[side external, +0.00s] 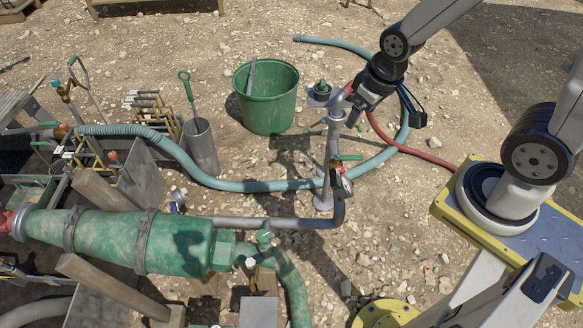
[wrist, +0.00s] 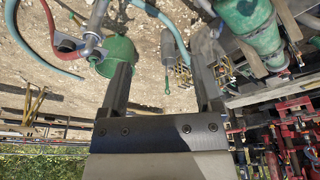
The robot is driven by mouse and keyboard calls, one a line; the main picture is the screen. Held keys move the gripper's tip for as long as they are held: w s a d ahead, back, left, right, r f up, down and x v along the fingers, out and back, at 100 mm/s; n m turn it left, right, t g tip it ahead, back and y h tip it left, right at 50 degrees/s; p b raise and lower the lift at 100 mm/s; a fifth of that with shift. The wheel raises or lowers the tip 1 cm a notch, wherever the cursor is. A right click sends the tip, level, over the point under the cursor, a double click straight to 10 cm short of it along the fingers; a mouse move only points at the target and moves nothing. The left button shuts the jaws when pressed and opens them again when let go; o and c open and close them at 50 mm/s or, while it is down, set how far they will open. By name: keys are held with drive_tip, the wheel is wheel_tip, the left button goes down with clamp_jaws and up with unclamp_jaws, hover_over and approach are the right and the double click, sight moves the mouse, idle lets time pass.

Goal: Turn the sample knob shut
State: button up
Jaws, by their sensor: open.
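In the side view a small green knob (side external: 264,238) sits on the fitting beside the big green cylinder (side external: 120,240). A green lever (side external: 347,157) sits on the upright grey pipe, and another green-topped fitting (side external: 321,88) stands near the bucket. I cannot tell for certain which is the sample knob. My gripper (side external: 351,116) hangs high by the upright pipe, pointing down and left. In the wrist view my gripper (wrist: 160,66) has its two fingers wide apart with nothing held between them. The small knob is not clear in the wrist view.
A green bucket (side external: 267,104) and a grey tube with a green-handled tool (side external: 201,150) stand behind the pipework. A teal hose (side external: 250,186) and a red hose (side external: 410,151) cross the stony ground. A grey horizontal pipe (side external: 285,223) runs in front.

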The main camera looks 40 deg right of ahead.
drive_tip(key=w+a+f+n, duration=0.2)
drive_tip(key=w+a+f, duration=0.35)
drive_tip(key=w, duration=0.35)
drive_tip(key=n+g, duration=0.3)
drive_tip(key=n, duration=0.4)
hover_over(250, 262)
wheel_tip(250, 262, down, 32)
drive_tip(key=shift+f, duration=0.25)
drive_tip(key=shift+f, duration=0.15)
drive_tip(key=shift+f, duration=3.75)
